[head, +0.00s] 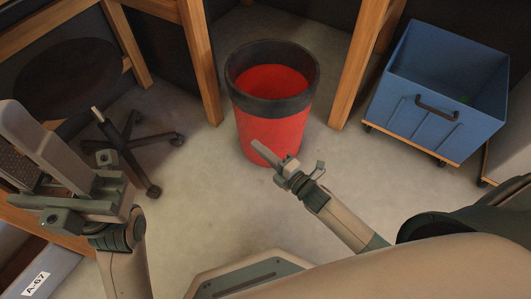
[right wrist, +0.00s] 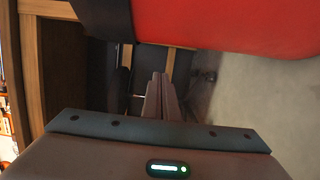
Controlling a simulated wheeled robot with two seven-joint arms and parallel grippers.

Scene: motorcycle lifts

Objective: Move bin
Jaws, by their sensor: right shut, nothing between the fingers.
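A red bin (head: 262,128) with a broad black rim stands upright on the floor in the upper middle of the head view. It looks open-topped and empty. In the right wrist view its red side (right wrist: 240,22) and black rim (right wrist: 103,16) fill the top. My right gripper (head: 258,147) is shut and empty, its fingertips overlapping the bin's lower front in the head view. In the wrist view the closed fingers (right wrist: 158,85) appear apart from the red side; contact cannot be confirmed. My left gripper (head: 22,160) is at the left with its fingers spread, away from the bin.
A blue wheeled cart (head: 432,100) with a dark handle stands at the right. A wheeled chair base (head: 122,140) is at the left. Wooden posts (head: 200,60) and (head: 355,65) flank the bin. The grey floor (head: 210,195) in front is clear.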

